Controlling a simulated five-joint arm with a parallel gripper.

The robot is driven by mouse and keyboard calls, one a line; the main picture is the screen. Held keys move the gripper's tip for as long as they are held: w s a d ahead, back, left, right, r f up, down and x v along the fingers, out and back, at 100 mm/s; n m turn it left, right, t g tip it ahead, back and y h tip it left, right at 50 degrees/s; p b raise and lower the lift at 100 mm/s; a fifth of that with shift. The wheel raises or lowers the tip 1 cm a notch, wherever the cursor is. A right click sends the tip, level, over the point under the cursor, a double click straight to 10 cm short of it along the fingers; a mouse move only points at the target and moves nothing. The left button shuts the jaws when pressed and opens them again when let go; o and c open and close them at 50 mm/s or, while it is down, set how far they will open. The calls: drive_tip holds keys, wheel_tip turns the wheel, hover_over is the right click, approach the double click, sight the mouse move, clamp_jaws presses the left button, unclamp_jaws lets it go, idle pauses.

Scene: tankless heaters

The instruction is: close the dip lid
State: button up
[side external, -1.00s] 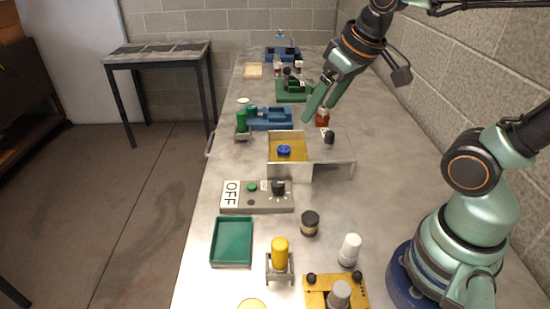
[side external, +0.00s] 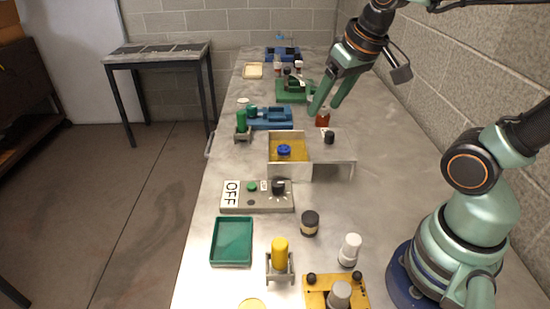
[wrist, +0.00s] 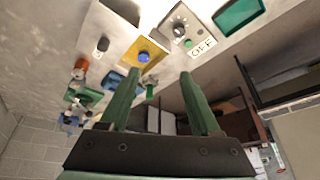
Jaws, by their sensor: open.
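The dip is an open metal box (side external: 290,171) with a yellow inside and a blue round piece (side external: 285,149) in it. A flat grey plate (side external: 343,148), apparently its lid, lies to the right of the opening and carries a black knob (side external: 329,137). The opening is uncovered. In the wrist view the blue piece (wrist: 143,57) and the black knob (wrist: 103,43) also show. My gripper (side external: 324,107) is open and empty, above and behind the plate in the side view. Its two green fingers (wrist: 160,75) are spread apart in the wrist view.
A red-brown jar (side external: 323,119) stands behind the plate, close to my fingers in the picture. A grey panel (side external: 235,207) marked OFF and a green tray (side external: 232,262) lie in front. A blue fixture (side external: 275,120) is behind the box. The bench right of the plate is clear.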

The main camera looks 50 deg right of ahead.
drive_tip(key=w+d+m+g, duration=0.3)
drive_tip(key=w+d+m, duration=0.25)
drive_tip(key=d, duration=0.25)
drive_tip(key=m+g, duration=0.2)
drive_tip(key=m, duration=0.3)
hover_over(330, 133)
wheel_tip(330, 133, down, 5)
wheel_tip(330, 133, down, 12)
drive_tip(key=shift+r, duration=0.2)
clamp_jaws()
drive_tip(key=shift+r, duration=0.1)
idle(0.5)
